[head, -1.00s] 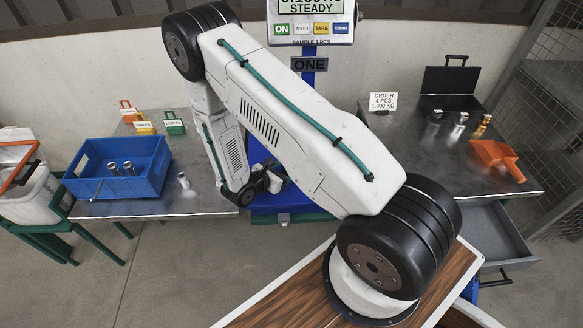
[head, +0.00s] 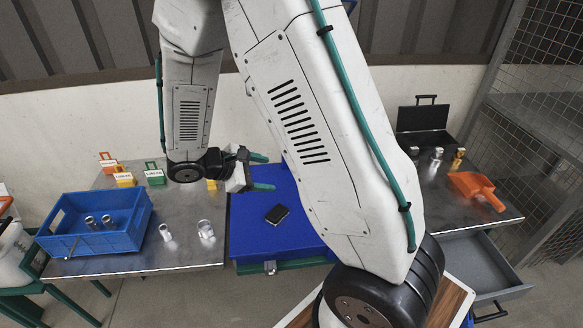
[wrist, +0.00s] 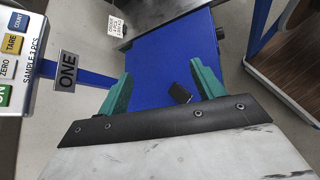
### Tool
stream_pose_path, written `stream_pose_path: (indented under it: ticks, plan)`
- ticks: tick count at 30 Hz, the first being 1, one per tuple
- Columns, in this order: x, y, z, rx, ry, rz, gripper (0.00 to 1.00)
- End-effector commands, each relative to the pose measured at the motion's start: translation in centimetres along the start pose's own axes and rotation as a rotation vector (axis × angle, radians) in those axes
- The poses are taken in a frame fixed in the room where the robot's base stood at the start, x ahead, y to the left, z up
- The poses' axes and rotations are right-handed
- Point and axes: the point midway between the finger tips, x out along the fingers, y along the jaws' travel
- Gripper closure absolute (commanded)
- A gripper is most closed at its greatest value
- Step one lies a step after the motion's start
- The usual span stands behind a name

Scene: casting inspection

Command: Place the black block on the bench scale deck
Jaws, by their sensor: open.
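The black block (head: 277,214) lies flat on the blue bench scale deck (head: 262,235), slightly turned, near the middle of the part that shows in the head view. It also shows in the wrist view (wrist: 180,94), on the blue deck (wrist: 165,58), beside the right green finger and partly cut off by my gripper's dark body. My gripper (head: 262,172) is open, its green fingers wide apart, above and behind the block in the head view. Nothing is between the fingers (wrist: 158,88). My arm hides the deck's right part in the head view.
A blue crate (head: 90,248) with metal cylinders stands on the left bench, with more cylinders (head: 206,229) near the deck. The scale's sign post (wrist: 68,72) rises left in the wrist view. An orange scoop (head: 476,190) lies on the right bench.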

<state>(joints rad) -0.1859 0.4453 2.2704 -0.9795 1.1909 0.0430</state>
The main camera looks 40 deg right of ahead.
Motion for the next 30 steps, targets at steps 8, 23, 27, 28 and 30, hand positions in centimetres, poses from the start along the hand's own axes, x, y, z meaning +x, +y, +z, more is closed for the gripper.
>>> stream_pose_path:
  ticks: [8,23,27,28,30]
  plan:
    - [-4.7,-2.1,10.3,0.34,0.156,-0.245,0.33]
    - [-12.1,-10.9,21.2,0.793,0.576,-0.658,0.33]
    - [-13.4,-12.7,22.3,0.85,0.67,-0.726,0.33]
    - [-13.7,-12.9,22.4,0.858,0.685,-0.736,0.33]
    - [-14.0,-13.4,22.6,0.87,0.707,-0.752,0.33]
